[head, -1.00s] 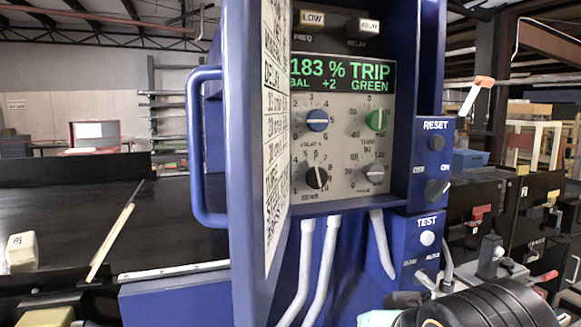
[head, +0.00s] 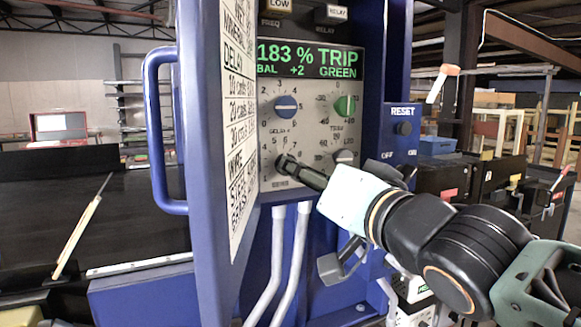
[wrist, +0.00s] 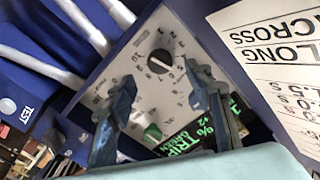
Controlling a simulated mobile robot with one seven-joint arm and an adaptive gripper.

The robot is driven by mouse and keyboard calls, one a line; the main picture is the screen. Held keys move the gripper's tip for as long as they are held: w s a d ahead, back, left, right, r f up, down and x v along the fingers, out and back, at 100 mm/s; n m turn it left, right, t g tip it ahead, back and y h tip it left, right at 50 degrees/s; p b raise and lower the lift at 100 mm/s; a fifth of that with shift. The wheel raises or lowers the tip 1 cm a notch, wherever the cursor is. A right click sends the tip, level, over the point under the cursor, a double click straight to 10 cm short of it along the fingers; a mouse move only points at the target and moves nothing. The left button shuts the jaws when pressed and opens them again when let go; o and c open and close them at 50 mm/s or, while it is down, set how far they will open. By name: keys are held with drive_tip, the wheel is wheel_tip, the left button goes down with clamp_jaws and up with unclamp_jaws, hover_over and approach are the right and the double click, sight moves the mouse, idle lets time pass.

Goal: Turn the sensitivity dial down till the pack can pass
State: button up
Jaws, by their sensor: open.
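The open cabinet's panel display (head: 308,60) reads "183 % TRIP, BAL +2 GREEN". The sensitivity dial, at the panel's lower left, is mostly hidden by my fingers in the head view; in the wrist view the black dial (wrist: 160,61) shows with a pale pointer line, its exact reading unclear. My gripper (head: 298,172) reaches in from the right with its fingertips at this dial. In the wrist view my gripper (wrist: 163,85) is open, one finger to each side of the dial, with no clear contact. No pack is clearly identifiable.
The blue dial (head: 286,107), green dial (head: 345,106) and grey dial (head: 344,157) are close by. The open blue door (head: 215,190) with its handle (head: 152,130) stands left. A reset box (head: 403,130) is at right. White conduits (head: 278,250) hang below. A dark conveyor (head: 60,205) lies left.

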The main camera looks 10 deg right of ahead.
drive_tip(key=shift+x, duration=3.4)
drive_tip(key=shift+c, duration=0.6)
drive_tip(key=c, duration=1)
